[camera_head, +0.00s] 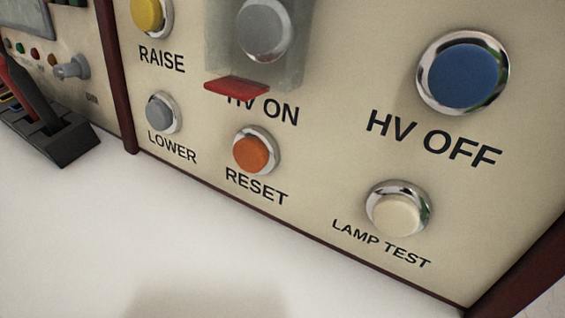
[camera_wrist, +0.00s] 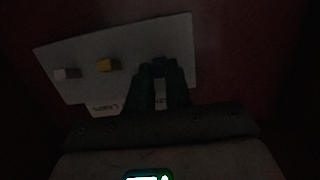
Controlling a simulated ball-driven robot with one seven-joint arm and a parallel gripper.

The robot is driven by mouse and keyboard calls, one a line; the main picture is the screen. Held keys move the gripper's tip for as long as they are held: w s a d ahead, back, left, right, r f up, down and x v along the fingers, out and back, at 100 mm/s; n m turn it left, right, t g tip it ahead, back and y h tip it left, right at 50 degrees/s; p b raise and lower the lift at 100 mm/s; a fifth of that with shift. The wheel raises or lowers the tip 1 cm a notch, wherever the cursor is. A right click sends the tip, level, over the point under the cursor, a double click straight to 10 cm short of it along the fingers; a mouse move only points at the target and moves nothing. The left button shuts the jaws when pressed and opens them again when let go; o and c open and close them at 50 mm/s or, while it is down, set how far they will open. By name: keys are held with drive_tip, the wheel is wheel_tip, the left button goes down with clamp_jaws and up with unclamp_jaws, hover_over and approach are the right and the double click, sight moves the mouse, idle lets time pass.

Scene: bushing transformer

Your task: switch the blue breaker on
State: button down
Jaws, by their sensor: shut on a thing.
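In the dark wrist view, a pale panel (camera_wrist: 75,52) carries a row of small switches. A white switch (camera_wrist: 67,74) is at the left and a yellow switch (camera_wrist: 106,65) is right of it. My gripper (camera_wrist: 160,72) is at the right part of the panel, shut on a small dark switch (camera_wrist: 160,61) in the same row. The fingers hide most of that switch. Its colour is too dark to tell, so I cannot confirm that it is the blue breaker, nor whether it is up or down. The head view shows neither the gripper nor these switches.
In the head view, a cream control panel (camera_head: 330,180) has several round buttons, including a blue HV OFF button (camera_head: 462,76). A clear cover with a red lip (camera_head: 237,89) is over HV ON. A black holder (camera_head: 62,140) stands at the left. The white surface (camera_head: 90,240) is clear.

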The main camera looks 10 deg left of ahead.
drive_tip(key=shift+w+d+r+g, duration=0.1)
drive_tip(key=shift+r+g, duration=0.25)
drive_tip(key=shift+g, duration=0.25)
drive_tip(key=c, duration=1)
unclamp_jaws()
drive_tip(key=shift+c, duration=0.2)
drive_tip(key=p+v, duration=0.4)
drive_tip(key=v, duration=0.7)
